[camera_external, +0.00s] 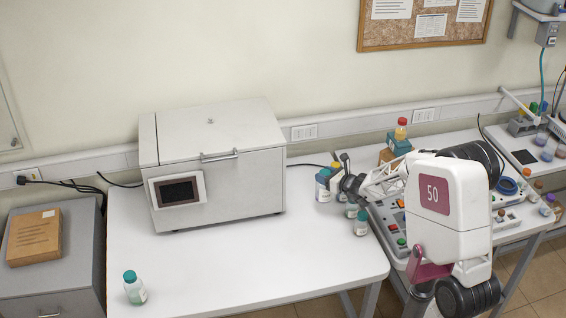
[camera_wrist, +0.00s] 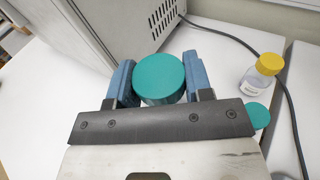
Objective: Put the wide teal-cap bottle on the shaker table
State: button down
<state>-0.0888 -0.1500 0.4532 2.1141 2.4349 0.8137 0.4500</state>
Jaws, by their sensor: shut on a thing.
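My gripper (camera_wrist: 159,82) is shut on a bottle with a wide round teal cap (camera_wrist: 159,76); the blue fingers sit on either side of the cap. The cap hides the bottle's body in the wrist view. In the external view my gripper (camera_external: 346,180) is at the back right of the white table, among small bottles. The held bottle is hard to tell apart there. Another teal-cap bottle (camera_external: 135,288) stands alone at the table's front left. I cannot tell for sure which device is the shaker table; a grey device with coloured buttons (camera_external: 388,226) is partly hidden by my arm.
A yellow-cap bottle (camera_wrist: 262,74) and another teal cap (camera_wrist: 258,115) are right of my gripper in the wrist view. A teal-cap bottle (camera_external: 361,222) stands near the table's right edge. A large white box machine (camera_external: 215,165) fills the back left. The table's front middle is clear.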

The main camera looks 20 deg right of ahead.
aim_at(331, 204)
jog(key=shift+f, duration=1.85)
jog(key=shift+f, duration=2)
jog(key=c, duration=0.5)
grip_release()
jog(key=shift+s, duration=0.1)
jog(key=shift+s+d+r, duration=0.2)
jog(key=shift+s+d, duration=0.05)
jog(key=shift+s, duration=0.1)
jog(key=shift+v, duration=5.45)
